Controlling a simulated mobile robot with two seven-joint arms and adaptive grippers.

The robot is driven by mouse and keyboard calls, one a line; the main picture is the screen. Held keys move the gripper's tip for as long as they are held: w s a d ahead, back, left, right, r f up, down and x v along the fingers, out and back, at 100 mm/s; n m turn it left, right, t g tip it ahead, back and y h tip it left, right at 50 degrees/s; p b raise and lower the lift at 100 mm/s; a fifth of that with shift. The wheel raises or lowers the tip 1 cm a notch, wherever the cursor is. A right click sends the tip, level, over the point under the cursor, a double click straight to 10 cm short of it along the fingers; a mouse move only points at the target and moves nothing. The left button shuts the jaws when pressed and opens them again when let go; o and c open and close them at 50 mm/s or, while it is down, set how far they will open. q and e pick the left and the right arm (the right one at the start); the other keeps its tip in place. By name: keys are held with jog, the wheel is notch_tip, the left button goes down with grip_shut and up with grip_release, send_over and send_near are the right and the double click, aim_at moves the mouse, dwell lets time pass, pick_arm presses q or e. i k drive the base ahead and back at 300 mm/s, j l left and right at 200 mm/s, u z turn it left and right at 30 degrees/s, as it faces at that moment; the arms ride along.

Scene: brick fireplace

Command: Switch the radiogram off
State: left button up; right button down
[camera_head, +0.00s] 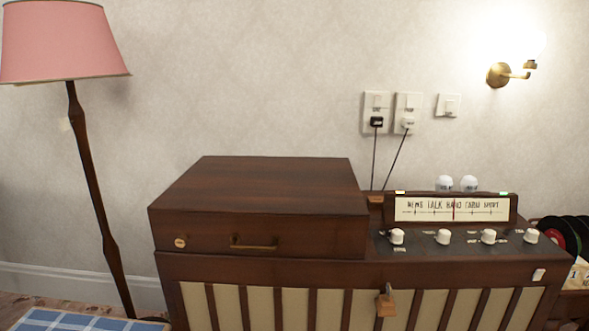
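The radiogram (262,215) is a dark wooden cabinet against the wall, with a closed lid at its left and cream slatted panels along its front. At its right is a lit dial (480,209) with a pointer. Several white knobs, one of them here (397,236), stand in a row below the dial; their small labels are unreadable. A small white switch (538,274) is on the front at the upper right; I cannot tell its position. Two plugs, one black (376,122) and one white (408,123), sit in wall sockets, with cords running down behind the cabinet. Neither gripper is in view.
A floor lamp with a pink shade (62,42) stands at the left. A third wall plate (448,106) and a lit wall lamp (499,75) are at the upper right. Records (556,234) stand at the right edge. A blue checked cloth (75,321) is at the lower left.

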aim_at(537, 275)
jog(key=z, duration=1.4)
